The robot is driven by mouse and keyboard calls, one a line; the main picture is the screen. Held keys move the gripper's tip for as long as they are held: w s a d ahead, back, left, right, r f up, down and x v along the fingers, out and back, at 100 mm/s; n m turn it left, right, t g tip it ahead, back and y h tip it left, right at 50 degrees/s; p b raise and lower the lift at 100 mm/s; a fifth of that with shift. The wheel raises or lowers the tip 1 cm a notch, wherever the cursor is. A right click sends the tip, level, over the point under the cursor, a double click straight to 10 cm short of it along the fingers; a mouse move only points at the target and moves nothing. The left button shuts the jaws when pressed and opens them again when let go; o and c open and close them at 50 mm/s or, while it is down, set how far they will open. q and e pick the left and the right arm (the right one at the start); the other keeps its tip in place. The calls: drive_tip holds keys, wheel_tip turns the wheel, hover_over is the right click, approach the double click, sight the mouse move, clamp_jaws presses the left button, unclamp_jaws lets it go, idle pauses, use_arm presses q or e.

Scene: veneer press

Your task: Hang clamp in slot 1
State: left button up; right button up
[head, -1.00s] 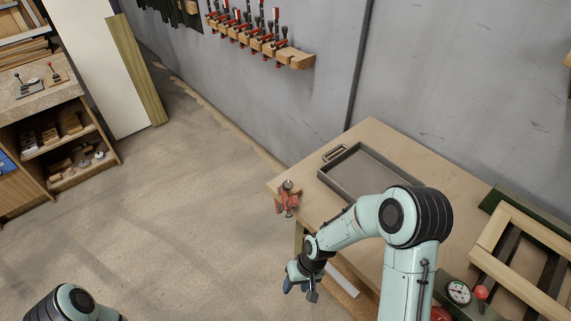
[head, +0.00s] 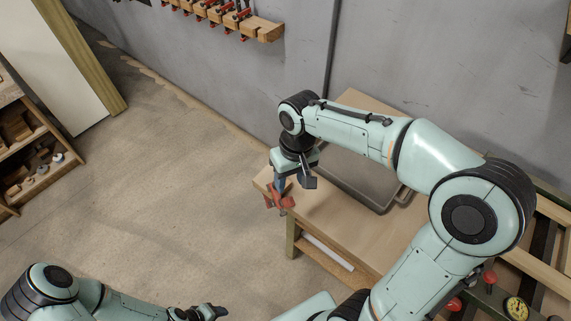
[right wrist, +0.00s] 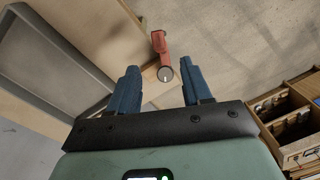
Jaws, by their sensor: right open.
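A red clamp (head: 278,198) sits at the near left corner of the workbench (head: 325,215). In the right wrist view the clamp's red body (right wrist: 160,42) and round dark end (right wrist: 165,74) show between the fingertips. My right gripper (head: 293,184) is open just above the clamp, fingers pointing down; I cannot tell whether they touch it. The wooden clamp rail (head: 262,29) on the back wall holds several red clamps. Its top is cut off, and slot 1 cannot be singled out. My left gripper (head: 208,312) is low at the bottom edge, its jaws unclear.
A grey tray (head: 352,185) lies on the bench behind my right arm. A frame and a press with a gauge (head: 516,307) stand at the right. Shelves (head: 35,150) are at the far left. The floor between is clear.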

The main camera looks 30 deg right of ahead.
sight(288, 206)
drive_tip(key=f+b, duration=0.1)
drive_tip(key=f, duration=0.2)
drive_tip(key=f+b, duration=0.2)
drive_tip(key=f, duration=0.2)
drive_tip(key=a+f+b, duration=0.1)
drive_tip(key=f, duration=0.3)
drive_tip(key=shift+s, duration=0.35)
drive_tip(key=shift+f+b, duration=0.35)
drive_tip(key=shift+b, duration=0.05)
drive_tip(key=shift+w+f, duration=0.25)
drive_tip(key=shift+w, duration=0.2)
use_arm(q)
drive_tip(key=s+f, duration=0.6)
drive_tip(key=shift+f+g, duration=0.35)
drive_tip(key=shift+g, duration=0.05)
use_arm(e)
drive_tip(key=shift+r, duration=0.1)
clamp_jaws()
use_arm(q)
drive_tip(key=shift+s, duration=0.15)
